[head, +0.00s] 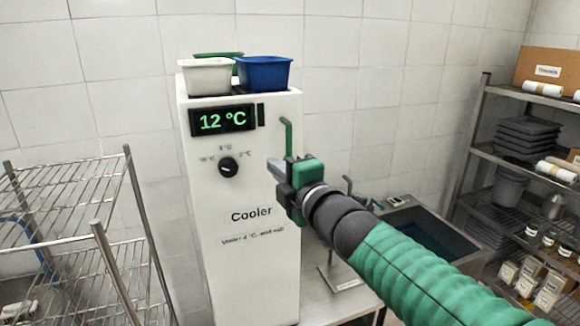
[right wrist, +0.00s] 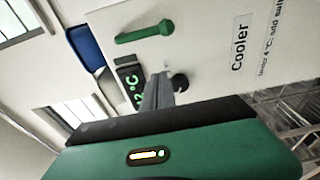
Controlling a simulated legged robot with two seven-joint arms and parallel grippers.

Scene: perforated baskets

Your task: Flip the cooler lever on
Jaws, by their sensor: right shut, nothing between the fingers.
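The white cooler (head: 240,268) stands against the tiled wall, with a green "12 °C" display and a black dial (head: 228,167). The green lever (head: 288,136) is on the cooler's right side near the top and looks roughly upright in the head view. It also shows as a green bar in the right wrist view (right wrist: 143,32), clear of the fingers there. My right gripper (head: 272,166) is shut and empty, just below and left of the lever in the picture. Its grey fingers show in the right wrist view (right wrist: 155,92). Whether they touch the cooler I cannot tell. My left gripper is not in view.
White (head: 207,78), blue (head: 264,74) and green tubs sit on top of the cooler. A wire rack (head: 70,200) stands at left. A sink (head: 415,235) is at right, beside loaded shelves (head: 490,155).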

